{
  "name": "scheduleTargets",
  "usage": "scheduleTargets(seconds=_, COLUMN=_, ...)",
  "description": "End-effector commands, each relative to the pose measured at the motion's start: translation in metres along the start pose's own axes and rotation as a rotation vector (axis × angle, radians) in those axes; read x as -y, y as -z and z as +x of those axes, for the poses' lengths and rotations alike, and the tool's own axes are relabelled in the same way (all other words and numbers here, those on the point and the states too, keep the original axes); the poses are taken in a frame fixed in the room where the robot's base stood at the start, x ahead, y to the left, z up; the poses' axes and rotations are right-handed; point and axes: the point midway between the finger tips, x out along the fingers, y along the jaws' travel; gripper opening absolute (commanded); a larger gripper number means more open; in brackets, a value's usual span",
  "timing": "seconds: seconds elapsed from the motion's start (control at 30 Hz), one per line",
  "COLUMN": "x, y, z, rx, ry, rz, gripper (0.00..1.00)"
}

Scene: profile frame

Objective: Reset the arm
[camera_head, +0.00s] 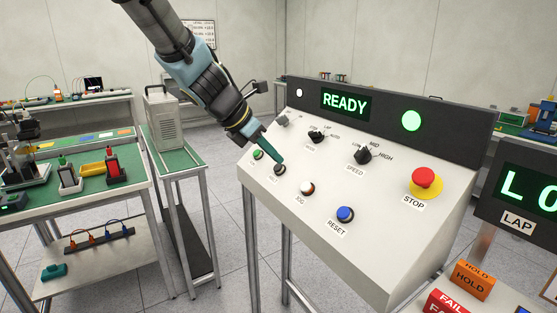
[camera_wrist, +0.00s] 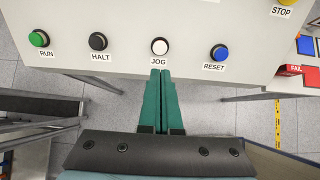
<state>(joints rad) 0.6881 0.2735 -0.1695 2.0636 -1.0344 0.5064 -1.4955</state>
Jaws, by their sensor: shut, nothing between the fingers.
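My gripper (camera_head: 276,158) is shut and empty, its two green fingers pressed together above the left part of the sloped white control panel (camera_head: 330,180). In the head view its tips appear just above the black HALT button (camera_head: 280,169). In the wrist view the fingers (camera_wrist: 160,75) point toward the white JOG button (camera_wrist: 159,46), with their tips below it in the picture. The blue RESET button (camera_wrist: 220,52) is to the right of JOG; it also shows in the head view (camera_head: 345,214). Whether the fingertips touch the panel cannot be told.
The panel also has a green RUN button (camera_wrist: 38,39), black selector knobs (camera_head: 363,154) and a red STOP mushroom button (camera_head: 426,178). Its display (camera_head: 345,102) reads READY beside a lit green lamp (camera_head: 411,121). Green-topped benches (camera_head: 80,165) stand at left.

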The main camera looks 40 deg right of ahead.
Motion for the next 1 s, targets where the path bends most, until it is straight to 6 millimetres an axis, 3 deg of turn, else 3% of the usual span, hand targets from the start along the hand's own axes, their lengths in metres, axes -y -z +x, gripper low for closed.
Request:
scheduleTargets(seconds=0.47, x=-0.001, y=0.0, z=0.0, rx=-0.001, ry=-0.002, rz=0.002, gripper=0.0)
scheduleTargets(seconds=0.57, x=-0.007, y=0.012, z=-0.006, rx=-0.019, ry=-0.014, rz=0.043, gripper=0.0)
scheduleTargets(seconds=0.67, x=-0.021, y=0.046, z=-0.021, rx=-0.08, ry=-0.039, rz=0.167, gripper=0.0)
scheduleTargets(seconds=0.73, x=-0.033, y=0.083, z=-0.039, rx=-0.149, ry=-0.054, rz=0.308, gripper=0.0)
scheduleTargets(seconds=0.87, x=-0.047, y=0.167, z=-0.081, rx=-0.314, ry=-0.034, rz=0.626, gripper=0.0)
scheduleTargets(seconds=1.0, x=-0.044, y=0.256, z=-0.131, rx=-0.482, ry=0.072, rz=0.972, gripper=0.0)
